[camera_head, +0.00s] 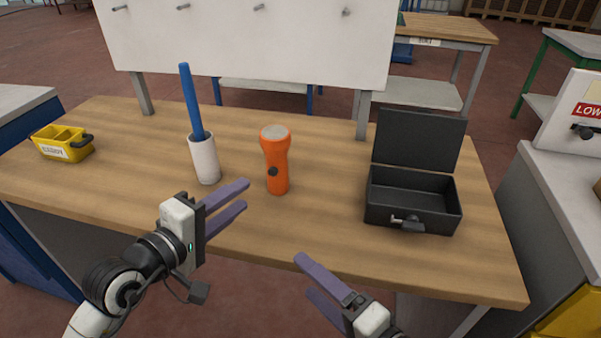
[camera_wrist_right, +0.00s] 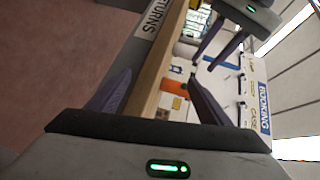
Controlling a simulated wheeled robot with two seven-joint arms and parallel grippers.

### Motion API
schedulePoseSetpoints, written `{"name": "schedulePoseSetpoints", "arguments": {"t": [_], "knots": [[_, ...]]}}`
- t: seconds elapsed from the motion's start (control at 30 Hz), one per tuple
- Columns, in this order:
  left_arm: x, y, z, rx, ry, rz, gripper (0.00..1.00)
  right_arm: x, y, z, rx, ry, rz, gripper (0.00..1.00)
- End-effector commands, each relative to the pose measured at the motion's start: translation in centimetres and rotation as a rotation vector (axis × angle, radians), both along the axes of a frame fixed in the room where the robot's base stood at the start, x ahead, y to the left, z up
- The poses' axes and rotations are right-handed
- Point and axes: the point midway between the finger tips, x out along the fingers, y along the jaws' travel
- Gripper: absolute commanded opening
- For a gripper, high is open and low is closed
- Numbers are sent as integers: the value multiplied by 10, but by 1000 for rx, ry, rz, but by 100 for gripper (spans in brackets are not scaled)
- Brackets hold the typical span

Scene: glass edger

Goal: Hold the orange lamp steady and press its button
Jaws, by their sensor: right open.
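The orange lamp (camera_head: 277,151) stands upright on the wooden table, its wide lens end up. Its dark round button (camera_head: 272,171) is on the side of the body facing me. My left gripper (camera_head: 247,194) is open and empty, with its purple fingers pointing toward the lamp from the left and front, apart from it. My right gripper (camera_head: 303,273) is open and empty in front of the table edge, lower right of the lamp. In the right wrist view a small orange patch (camera_wrist_right: 177,103), seemingly the lamp, shows between its fingers, and my left gripper shows at the top.
A white cup (camera_head: 205,160) holding a blue rod (camera_head: 190,100) stands left of the lamp. An open black case (camera_head: 412,200) lies to the right, and a yellow caddy (camera_head: 62,145) at the far left. The wooden table (camera_head: 325,205) is clear between lamp and case. A white board stands behind.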

Motion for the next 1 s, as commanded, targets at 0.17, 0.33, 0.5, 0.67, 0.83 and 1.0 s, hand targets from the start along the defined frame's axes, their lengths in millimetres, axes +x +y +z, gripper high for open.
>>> {"name": "schedulePoseSetpoints", "arguments": {"t": [0.17, 0.33, 0.5, 0.67, 0.83, 1.0], "knots": [[0, 0, 0, -1, 1, 0, 31, 17, 21, 64, 225, -22, 41, 72], [0, 0, 0, -1, 1, 0, 31, 63, 20, 69, -178, -289, 54, 72], [0, 0, 0, -1, 1, 0, 31, 111, 18, 89, -599, -554, 55, 72], [0, 0, 0, -1, 1, 0, 31, 150, 13, 111, -956, -753, 44, 72], [0, 0, 0, -1, 1, 0, 31, 170, 10, 125, -1152, -849, 34, 72], [0, 0, 0, -1, 1, 0, 31, 184, 14, 128, -1190, -865, 31, 72]]}}
